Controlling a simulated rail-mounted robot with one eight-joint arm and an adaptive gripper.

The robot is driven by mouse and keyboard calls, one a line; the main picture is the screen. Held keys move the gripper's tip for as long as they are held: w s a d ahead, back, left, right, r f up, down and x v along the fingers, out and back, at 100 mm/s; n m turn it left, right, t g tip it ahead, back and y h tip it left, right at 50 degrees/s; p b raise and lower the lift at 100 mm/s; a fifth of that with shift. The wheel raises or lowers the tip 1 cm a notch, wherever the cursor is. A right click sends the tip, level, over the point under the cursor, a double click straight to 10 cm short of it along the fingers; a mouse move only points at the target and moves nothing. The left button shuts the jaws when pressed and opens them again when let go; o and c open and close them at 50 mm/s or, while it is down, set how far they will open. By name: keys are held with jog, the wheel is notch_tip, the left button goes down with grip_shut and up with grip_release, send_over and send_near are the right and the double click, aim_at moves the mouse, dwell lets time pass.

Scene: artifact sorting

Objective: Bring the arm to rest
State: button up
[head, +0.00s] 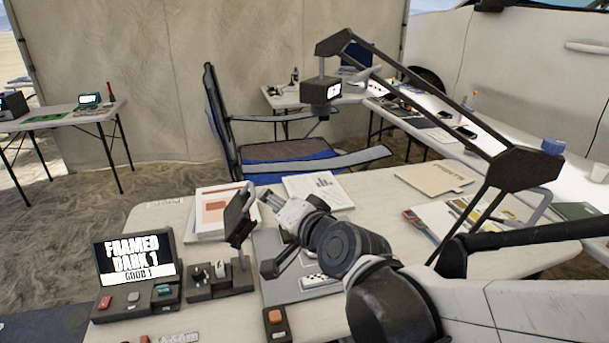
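My arm reaches in from the lower right over the near table (160,215). My gripper (268,203) is at the arm's far end, a little above the table, beside a dark upright stand (240,218). Its fingers are small and partly merge with the dark parts around them, so I cannot tell whether they are open or shut. I see nothing clearly held. My wrist and forearm hide part of the table and of the grey mat (272,245).
A display (135,258) reading "FRAMED DARK 1, GOOD 1" stands at left behind several buttons. An orange button box (275,321) sits at the front. Papers (212,212) and a folder (435,178) lie on the table. A blue chair (285,155) stands behind. A black lamp-like frame (430,105) spans above.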

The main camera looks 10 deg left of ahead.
jog(key=s+d+f+n+g+h, duration=0.1)
jog(key=s+d, duration=0.4)
jog(key=d, duration=0.6)
jog(key=s+d+f+n+g+h, duration=0.1)
jog(key=s+d+h, duration=0.4)
jog(key=d, duration=0.5)
jog(key=s+d+f+n+g+h, duration=0.1)
jog(key=s+d+f+g+h, duration=0.1)
jog(key=d, duration=0.9)
jog(key=s+f+h, duration=0.1)
jog(key=s+f, duration=0.1)
jog(key=s, duration=0.1)
jog(key=shift+s+d+f+g+h, duration=0.15)
jog(key=shift+s+d+g+h, duration=0.15)
jog(key=shift+s+h, duration=0.1)
